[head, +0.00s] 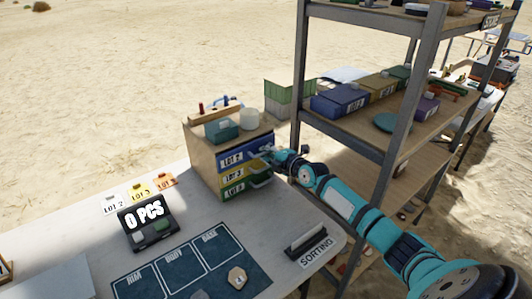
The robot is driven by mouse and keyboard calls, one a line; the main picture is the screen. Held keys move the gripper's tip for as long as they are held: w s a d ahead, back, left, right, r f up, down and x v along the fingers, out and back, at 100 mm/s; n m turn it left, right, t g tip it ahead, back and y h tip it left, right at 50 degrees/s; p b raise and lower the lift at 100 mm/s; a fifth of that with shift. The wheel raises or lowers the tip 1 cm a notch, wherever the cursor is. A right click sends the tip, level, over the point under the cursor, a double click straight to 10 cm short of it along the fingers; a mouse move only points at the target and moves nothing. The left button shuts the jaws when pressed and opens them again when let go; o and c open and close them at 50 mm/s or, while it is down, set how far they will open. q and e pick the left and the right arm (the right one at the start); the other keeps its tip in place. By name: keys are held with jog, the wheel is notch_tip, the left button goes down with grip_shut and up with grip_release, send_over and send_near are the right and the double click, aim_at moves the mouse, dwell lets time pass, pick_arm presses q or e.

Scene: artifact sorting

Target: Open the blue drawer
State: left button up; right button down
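The blue drawer (236,157), labelled LOT 2, is the top one in a small wooden drawer cabinet (202,160) on the table. A yellow drawer (236,173) and a green drawer (236,188) sit below it. The blue drawer looks shut or nearly so. My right gripper (262,154) is at the right part of the blue drawer's front, by its handle. The gripper is small here, and I cannot tell whether its fingers are closed on the handle. My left gripper is not in view.
A teal box and a white round container (250,119) stand on the cabinet. A metal shelf rack (300,75) with boxes stands close on the right.

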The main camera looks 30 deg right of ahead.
dwell(0.4)
jog(key=f+p+v, duration=0.3)
jog(key=p+v, duration=0.6)
jog(key=v, duration=0.6)
jog(key=shift+s+p, duration=0.3)
jog(key=shift+s, duration=0.45)
jog(key=c, duration=2)
grip_release()
jog(key=o, duration=0.6)
